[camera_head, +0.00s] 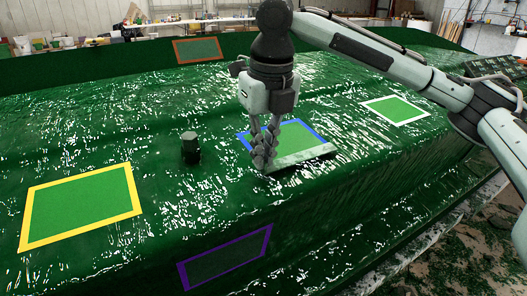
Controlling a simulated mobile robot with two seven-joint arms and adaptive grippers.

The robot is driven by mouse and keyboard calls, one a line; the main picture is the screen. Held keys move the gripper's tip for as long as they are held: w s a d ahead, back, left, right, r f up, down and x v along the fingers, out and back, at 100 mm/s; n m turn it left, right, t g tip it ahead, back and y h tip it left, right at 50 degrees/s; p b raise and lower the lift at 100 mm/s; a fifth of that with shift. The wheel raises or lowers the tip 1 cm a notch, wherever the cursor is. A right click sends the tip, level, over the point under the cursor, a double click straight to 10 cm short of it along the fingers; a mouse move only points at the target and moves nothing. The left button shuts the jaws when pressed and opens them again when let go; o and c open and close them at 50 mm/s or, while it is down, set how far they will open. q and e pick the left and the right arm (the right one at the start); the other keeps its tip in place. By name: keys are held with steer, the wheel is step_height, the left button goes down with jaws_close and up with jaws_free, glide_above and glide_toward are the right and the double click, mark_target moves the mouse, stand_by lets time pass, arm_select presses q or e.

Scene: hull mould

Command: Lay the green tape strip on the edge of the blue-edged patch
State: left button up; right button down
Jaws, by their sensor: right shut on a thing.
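The blue-edged patch (297,134) lies on the green hull surface right of the middle. A pale green tape strip (307,156) lies along the patch's lower edge and hides that edge. My right gripper (263,163) points down over the patch's left part. Its fingers are shut on the strip near the strip's left end and hide part of the patch. I cannot tell whether the strip is pressed flat on the surface. My left gripper is not in view.
A dark upright object (191,148) stands left of the gripper. A yellow-edged patch (82,205), a purple-edged patch (226,258), a white-edged patch (396,110) and an orange-edged patch (198,50) lie around. The hull drops away at the lower right.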

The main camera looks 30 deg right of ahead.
steer(key=shift+w+f, duration=0.1)
steer(key=shift+f, duration=0.55)
stand_by(0.7)
steer(key=c, duration=1.6)
jaws_free()
steer(key=o, duration=0.5)
steer(key=shift+o, duration=0.2)
steer(key=shift+s+r, duration=0.2)
steer(key=shift+r, duration=0.95)
steer(key=shift+s+r, duration=0.15)
steer(key=shift+r, duration=1.05)
steer(key=shift+s+r, duration=0.2)
steer(key=shift+r, duration=0.95)
